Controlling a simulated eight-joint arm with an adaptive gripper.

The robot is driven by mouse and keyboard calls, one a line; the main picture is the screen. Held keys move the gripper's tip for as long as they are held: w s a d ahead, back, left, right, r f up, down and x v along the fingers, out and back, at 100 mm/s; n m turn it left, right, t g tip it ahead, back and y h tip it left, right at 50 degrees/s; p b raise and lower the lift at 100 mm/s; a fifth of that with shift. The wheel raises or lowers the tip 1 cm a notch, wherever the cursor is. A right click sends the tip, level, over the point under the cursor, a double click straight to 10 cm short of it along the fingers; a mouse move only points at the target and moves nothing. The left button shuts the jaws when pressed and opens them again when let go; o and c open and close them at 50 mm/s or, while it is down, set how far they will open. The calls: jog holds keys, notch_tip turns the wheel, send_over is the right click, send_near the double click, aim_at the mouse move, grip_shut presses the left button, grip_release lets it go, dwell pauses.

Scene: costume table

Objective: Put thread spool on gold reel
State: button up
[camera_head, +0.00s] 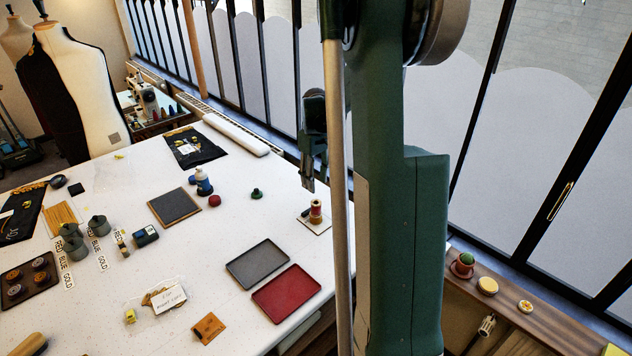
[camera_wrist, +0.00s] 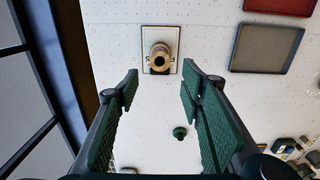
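A thread spool (camera_head: 316,211), gold and reddish-brown, stands upright on a small white card near the table's right edge. In the wrist view, the spool (camera_wrist: 160,58) is seen from above, with dark letters partly hidden beside it. My gripper (camera_head: 308,184) hangs above and slightly left of the spool in the head view. In the wrist view, my gripper (camera_wrist: 159,90) is open and empty, its green pads apart and the spool beyond the fingertips. Grey-green reels (camera_head: 98,226) stand at the left beside strips reading RED, BLUE, GOLD; I cannot tell which is the gold one.
A small green item (camera_head: 257,194) lies left of the spool. A grey tray (camera_head: 258,263) and a red tray (camera_head: 287,294) lie in front. Windows border the right side.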

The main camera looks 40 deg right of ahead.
jog(key=shift+a, duration=0.15)
dwell(0.4)
jog(key=s+a+r+t, duration=0.15)
jog(key=a+r, duration=0.25)
jog(key=a, duration=0.4)
jog(key=s+a+r+t+h, duration=0.1)
jog(key=s+a+r, duration=0.3)
jog(key=a, duration=0.5)
jog(key=s+a+r+t, duration=0.1)
jog(key=a+r, duration=0.4)
jog(key=a, duration=0.3)
jog(key=s+a+t+y, duration=0.1)
jog(key=s+a+t, duration=0.2)
jog(key=s+a, duration=1.3)
jog(key=a, duration=0.3)
jog(key=shift+s+a+t, duration=0.15)
jog(key=shift+s+t, duration=0.2)
